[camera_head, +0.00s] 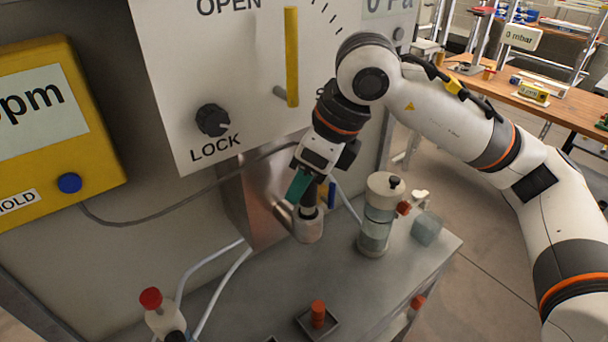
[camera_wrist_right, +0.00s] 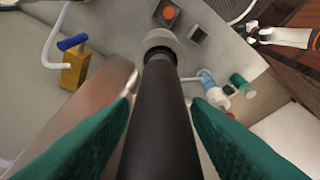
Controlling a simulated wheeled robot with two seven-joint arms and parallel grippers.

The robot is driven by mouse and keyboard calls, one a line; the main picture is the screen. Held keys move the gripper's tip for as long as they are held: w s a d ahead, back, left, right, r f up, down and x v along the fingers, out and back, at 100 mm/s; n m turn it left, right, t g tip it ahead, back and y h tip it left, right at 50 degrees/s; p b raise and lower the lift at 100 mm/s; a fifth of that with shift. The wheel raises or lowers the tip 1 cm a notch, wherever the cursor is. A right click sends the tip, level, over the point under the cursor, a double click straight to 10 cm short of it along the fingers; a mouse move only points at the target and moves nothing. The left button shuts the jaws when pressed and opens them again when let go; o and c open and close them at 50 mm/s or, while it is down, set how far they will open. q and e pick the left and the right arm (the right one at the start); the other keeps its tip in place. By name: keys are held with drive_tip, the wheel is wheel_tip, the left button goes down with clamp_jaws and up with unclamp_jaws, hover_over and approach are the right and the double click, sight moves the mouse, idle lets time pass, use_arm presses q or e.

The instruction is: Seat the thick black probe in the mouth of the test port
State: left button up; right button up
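My right gripper (camera_head: 303,192) has green fingers and points down beside the metal box under the white panel. It is shut on the thick black probe (camera_head: 309,212), which also fills the middle of the right wrist view (camera_wrist_right: 160,120). The probe's far end meets a round pale grey fitting (camera_head: 308,230), which looks like the test port; its rim (camera_wrist_right: 161,38) shows around the probe's end in the wrist view. The probe seems lined up with the mouth. I cannot tell how deep its hidden tip sits. My left gripper is not in view.
A clear jar with a cream lid (camera_head: 386,187) stands right of the fitting on the grey bench (camera_head: 280,290). A small dark tray (camera_head: 334,324) with an orange piece is in front. A yellow meter (camera_head: 55,120) hangs at left, its cable crossing behind the gripper.

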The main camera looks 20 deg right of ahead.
drive_tip(key=shift+r, duration=0.15)
drive_tip(key=b+v, duration=0.1)
drive_tip(key=v, duration=1.1)
